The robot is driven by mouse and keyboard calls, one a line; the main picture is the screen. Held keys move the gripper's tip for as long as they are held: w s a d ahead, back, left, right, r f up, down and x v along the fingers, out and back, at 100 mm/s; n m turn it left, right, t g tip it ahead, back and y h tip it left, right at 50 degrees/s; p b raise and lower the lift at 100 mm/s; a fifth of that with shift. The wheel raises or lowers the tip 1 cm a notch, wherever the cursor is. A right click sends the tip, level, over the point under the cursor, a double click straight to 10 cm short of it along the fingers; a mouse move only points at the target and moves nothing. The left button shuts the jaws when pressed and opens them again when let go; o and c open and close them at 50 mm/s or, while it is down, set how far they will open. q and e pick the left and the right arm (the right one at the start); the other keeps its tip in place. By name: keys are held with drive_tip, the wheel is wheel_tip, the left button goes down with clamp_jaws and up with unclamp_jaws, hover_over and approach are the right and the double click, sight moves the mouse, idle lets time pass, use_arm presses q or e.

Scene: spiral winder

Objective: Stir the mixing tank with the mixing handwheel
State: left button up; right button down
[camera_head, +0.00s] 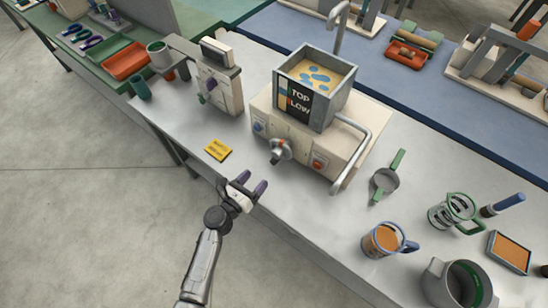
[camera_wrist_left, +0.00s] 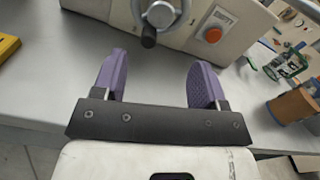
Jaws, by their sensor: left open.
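The mixing tank (camera_head: 338,78) is a grey square box with blue patches on a tan surface inside, set on a cream machine base (camera_head: 330,148). The mixing handwheel (camera_head: 281,150) is a small grey wheel with a dark knob on the front of the base. In the left wrist view the handwheel (camera_wrist_left: 160,14) is at the top, beyond the fingers, partly cut off. My left gripper (camera_head: 252,187) is open and empty, in front of the table edge and short of the handwheel. Its purple fingers (camera_wrist_left: 160,82) are wide apart with nothing between them. My right gripper is not in view.
An orange-red button (camera_head: 318,164) sits right of the handwheel, with a bent grey pipe handle (camera_head: 352,150) beyond it. A yellow card (camera_head: 217,149) lies on the table at left. A green-handled strainer (camera_head: 386,180) and an orange-filled mug (camera_head: 383,239) stand at right.

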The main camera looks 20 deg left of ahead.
sight(275, 157)
use_arm(q)
drive_tip(key=b+x, duration=0.1)
drive_tip(key=x, duration=1)
drive_tip(key=shift+s, duration=0.1)
drive_tip(key=shift+c, duration=0.4)
drive_tip(key=c, duration=0.8)
drive_tip(key=shift+c, duration=0.2)
drive_tip(key=shift+m, duration=0.3)
